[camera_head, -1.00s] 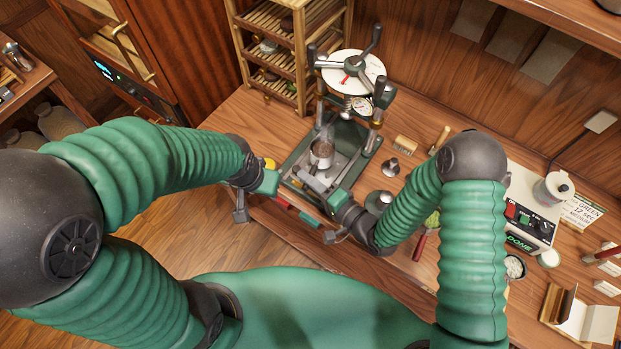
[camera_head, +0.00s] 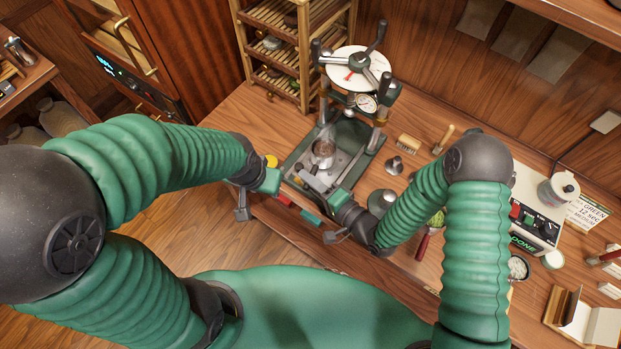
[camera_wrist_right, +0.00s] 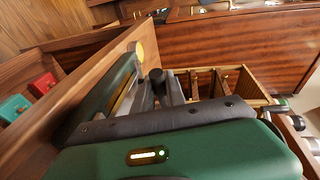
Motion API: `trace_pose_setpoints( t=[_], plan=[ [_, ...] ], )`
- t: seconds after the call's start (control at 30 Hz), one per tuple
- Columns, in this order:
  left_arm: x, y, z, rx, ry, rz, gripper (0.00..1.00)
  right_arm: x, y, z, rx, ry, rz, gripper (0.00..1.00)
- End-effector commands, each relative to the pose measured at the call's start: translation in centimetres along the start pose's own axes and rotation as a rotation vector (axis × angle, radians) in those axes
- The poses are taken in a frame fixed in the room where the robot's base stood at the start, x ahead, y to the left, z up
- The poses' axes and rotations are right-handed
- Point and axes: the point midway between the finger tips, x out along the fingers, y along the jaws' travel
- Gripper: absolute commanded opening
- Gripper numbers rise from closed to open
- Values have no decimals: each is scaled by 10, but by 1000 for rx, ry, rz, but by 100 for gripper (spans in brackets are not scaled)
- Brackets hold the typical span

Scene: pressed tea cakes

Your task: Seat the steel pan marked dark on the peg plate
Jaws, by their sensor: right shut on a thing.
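The steel pan (camera_head: 323,150), a small round cup with brown stuff in it, is at the grey base plate (camera_head: 343,160) of the green press. I cannot tell whether it touches the plate. No peg or dark mark can be made out. My right gripper (camera_head: 311,182) is shut at the near side of the pan, apparently on its handle; the grip itself is small and partly hidden. In the right wrist view a dark round knob (camera_wrist_right: 157,77) shows beyond the gripper body. My left gripper (camera_head: 272,181) is at the bench's front edge, left of the press; its jaws are unclear.
The press's handwheel and white dial (camera_head: 357,68) stand above and behind the pan. A bamboo rack (camera_head: 300,45) is behind left. A metal tamper (camera_head: 394,165), a wooden block (camera_head: 408,143) and a control box (camera_head: 530,215) stand to the right.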

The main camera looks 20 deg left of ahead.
Motion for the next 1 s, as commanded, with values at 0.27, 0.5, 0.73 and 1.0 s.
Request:
trace_pose_setpoints(
  t=[0.27, 0.5, 0.73, 1.0],
  plan=[
    [0, 0, 0, 0, 0, 0, 36, 0, 0, 0, -1, 1, -3, 0],
    [5, 0, 1, 0, 0, 0, 36, 1, 5, 0, -1, 1, -3, 0],
    [8, 0, 2, 0, 0, 0, 36, 2, 9, 1, -1, 0, -2, 0],
    [7, 0, 2, 0, 0, 0, 36, 2, 9, 1, 0, -2, -1, 29]
  ],
)
